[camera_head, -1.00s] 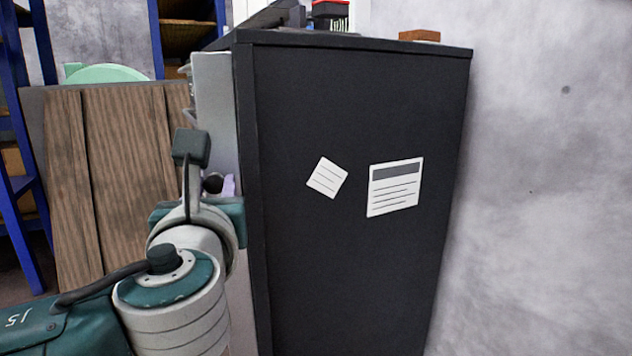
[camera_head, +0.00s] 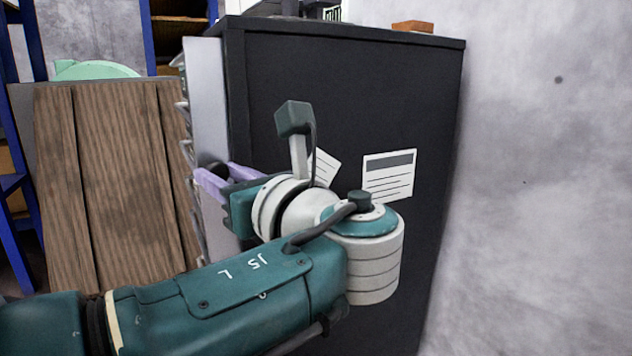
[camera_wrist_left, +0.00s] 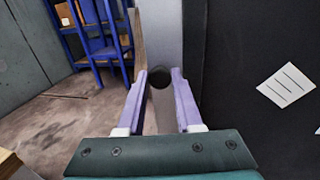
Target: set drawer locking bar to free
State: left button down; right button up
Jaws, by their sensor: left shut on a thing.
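The dark cabinet (camera_head: 350,90) stands with its side facing me. A pale grey upright strip (camera_head: 205,85) runs along its front edge; I take this as the locking bar. It also shows in the left wrist view (camera_wrist_left: 167,35). A dark round knob (camera_wrist_left: 160,77) sits on the strip. My left gripper (camera_head: 208,181) is at the cabinet front, its purple fingers shut on the knob. The left wrist view shows one finger (camera_wrist_left: 137,100) on each side of it. My left wrist hides the lower part of the strip in the head view. My right gripper is not in view.
Drawer handles (camera_head: 186,150) stick out along the cabinet's front. A wooden panel (camera_head: 110,190) stands to the left, with blue shelving (camera_wrist_left: 95,35) beyond it. Open floor (camera_wrist_left: 60,130) shows left of the gripper. A grey wall (camera_head: 550,180) is to the right.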

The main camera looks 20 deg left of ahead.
pick_arm(q)
jog(key=shift+d+n+g+y, duration=0.15)
jog(key=shift+n+g+y, duration=0.15)
jog(key=shift+g, duration=0.1)
jog(key=c, duration=0.6)
grip_release()
jog(key=shift+d, duration=0.1)
jog(key=shift+p+v, duration=0.8)
jog(key=shift+v, duration=4.05)
